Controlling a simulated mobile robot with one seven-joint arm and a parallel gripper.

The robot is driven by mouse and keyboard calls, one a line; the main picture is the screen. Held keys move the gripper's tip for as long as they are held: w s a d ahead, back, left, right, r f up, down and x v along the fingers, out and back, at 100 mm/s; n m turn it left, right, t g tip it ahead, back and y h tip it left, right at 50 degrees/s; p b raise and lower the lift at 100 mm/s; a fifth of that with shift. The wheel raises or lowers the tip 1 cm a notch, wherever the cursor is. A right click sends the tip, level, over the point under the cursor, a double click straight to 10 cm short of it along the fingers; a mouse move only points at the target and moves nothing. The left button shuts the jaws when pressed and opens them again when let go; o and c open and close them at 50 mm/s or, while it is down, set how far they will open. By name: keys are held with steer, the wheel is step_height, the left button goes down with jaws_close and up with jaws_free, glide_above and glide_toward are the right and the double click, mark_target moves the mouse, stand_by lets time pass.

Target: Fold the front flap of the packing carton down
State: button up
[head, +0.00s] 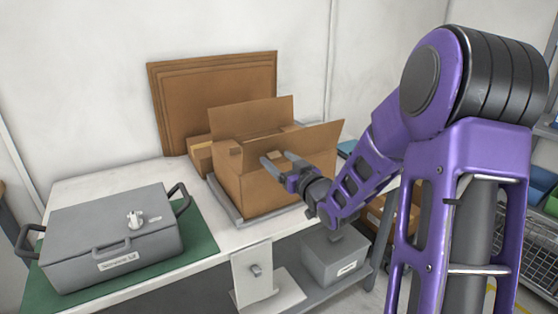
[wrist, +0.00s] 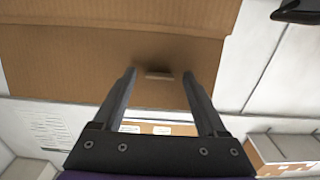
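The brown packing carton (head: 262,190) stands open on the table. Its back flap (head: 250,117) stands up, and its front flap (head: 312,142) also stands up, tilted outward. My gripper (head: 277,158) is in front of the carton near the base of the front flap, its fingers pointing at the cardboard. In the wrist view, my gripper (wrist: 158,74) is open, with its two fingers wide apart and nothing gripped. Brown cardboard (wrist: 60,60) of the carton fills the upper part of that view, with a small slot between the fingertips. Whether the fingertips touch it, I cannot tell.
A grey case (head: 110,235) sits on a green mat (head: 205,240) at left. Cardboard sheets (head: 180,85) lean on the wall behind the carton. A grey tray edge (head: 222,205) runs beside the carton. A grey box (head: 335,258) stands on a lower shelf.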

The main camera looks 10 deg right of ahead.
jaws_close()
stand_by(1.3)
